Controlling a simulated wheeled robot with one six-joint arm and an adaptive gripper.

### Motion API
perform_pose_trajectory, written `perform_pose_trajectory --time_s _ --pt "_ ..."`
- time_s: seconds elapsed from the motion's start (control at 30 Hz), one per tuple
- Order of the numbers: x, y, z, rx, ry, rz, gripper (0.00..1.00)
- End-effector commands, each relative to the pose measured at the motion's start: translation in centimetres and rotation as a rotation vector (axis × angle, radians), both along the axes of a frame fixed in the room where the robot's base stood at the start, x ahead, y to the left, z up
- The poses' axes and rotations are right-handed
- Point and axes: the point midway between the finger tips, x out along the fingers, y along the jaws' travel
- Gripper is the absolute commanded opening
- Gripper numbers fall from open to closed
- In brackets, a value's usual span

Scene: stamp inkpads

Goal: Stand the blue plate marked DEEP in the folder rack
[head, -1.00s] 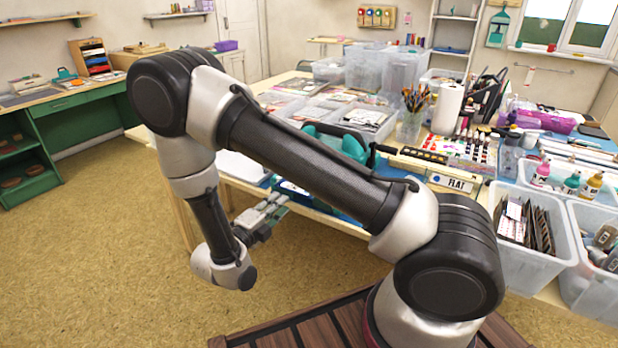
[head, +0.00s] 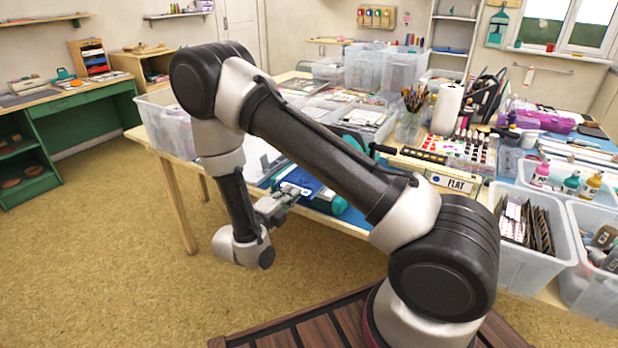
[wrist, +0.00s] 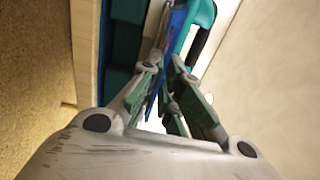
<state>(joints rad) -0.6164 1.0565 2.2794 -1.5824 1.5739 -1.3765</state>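My gripper (head: 286,194) is at the near edge of the table, in front of a blue area (head: 308,180). In the wrist view the fingertips (wrist: 164,64) are close together on either side of a thin blue plate (wrist: 178,22), seen nearly edge-on, and look shut on it. The word DEEP cannot be read in either view. A teal object with a black part (wrist: 203,28) lies just beyond the plate, and teal also shows beside the gripper in the head view (head: 336,205). I cannot make out the folder rack; my arm hides part of the table.
A long cream piece marked FLAT (head: 453,182) lies on the table right of my arm. Clear tubs (head: 540,260) stand at the right edge, and another tub (head: 160,125) at the left. A brush jar (head: 408,125) stands behind. The floor at left (head: 110,240) is free.

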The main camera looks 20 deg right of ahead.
Motion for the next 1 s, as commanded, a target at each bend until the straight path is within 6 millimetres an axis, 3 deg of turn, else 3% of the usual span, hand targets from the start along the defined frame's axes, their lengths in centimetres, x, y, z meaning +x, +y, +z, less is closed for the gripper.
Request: perform_pose_trajectory --time_s 0.27,0.6,1.0 --pt "0.0 0.1 0.1 0.000 0.000 0.000 0.00" --pt "-0.6 0.9 2.0 0.001 -0.001 0.001 0.00" --pt "-0.9 1.3 2.7 0.001 -0.002 0.001 0.00"
